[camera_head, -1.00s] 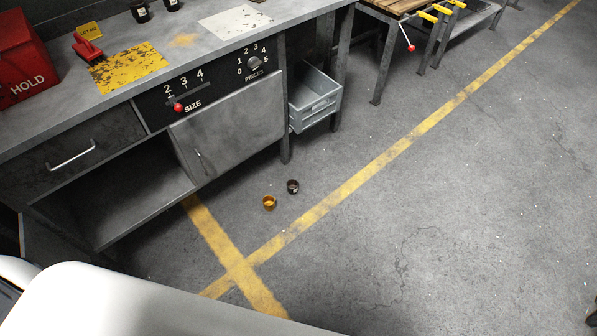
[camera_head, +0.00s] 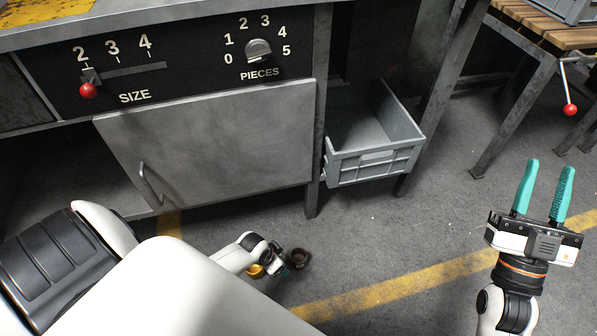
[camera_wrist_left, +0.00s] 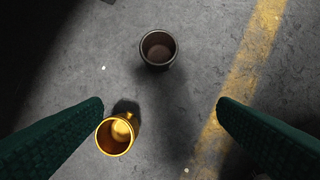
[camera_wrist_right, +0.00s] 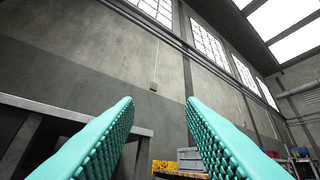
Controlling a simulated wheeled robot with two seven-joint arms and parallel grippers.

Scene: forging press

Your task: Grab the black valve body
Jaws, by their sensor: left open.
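The black valve body, a small dark open cup, stands on the grey floor in the left wrist view (camera_wrist_left: 158,48), and in the head view (camera_head: 299,257). A brass-coloured cup (camera_wrist_left: 116,134) is on the floor nearby, close to the left finger in the left wrist view. My left gripper (camera_wrist_left: 160,103) is open above the floor, with nothing gripped; the black cup shows beyond the fingertips, between their lines. In the head view my arm partly covers the brass cup (camera_head: 256,271). My right gripper (camera_head: 549,168) is open and empty, its teal fingers pointing up.
A metal bench with a cabinet door (camera_head: 215,145) stands behind the cups. A grey plastic bin (camera_head: 372,165) is beside it. A yellow floor line (camera_head: 380,291) runs past the cups. A wood-topped table (camera_head: 540,28) is at the far right. Floor around the cups is clear.

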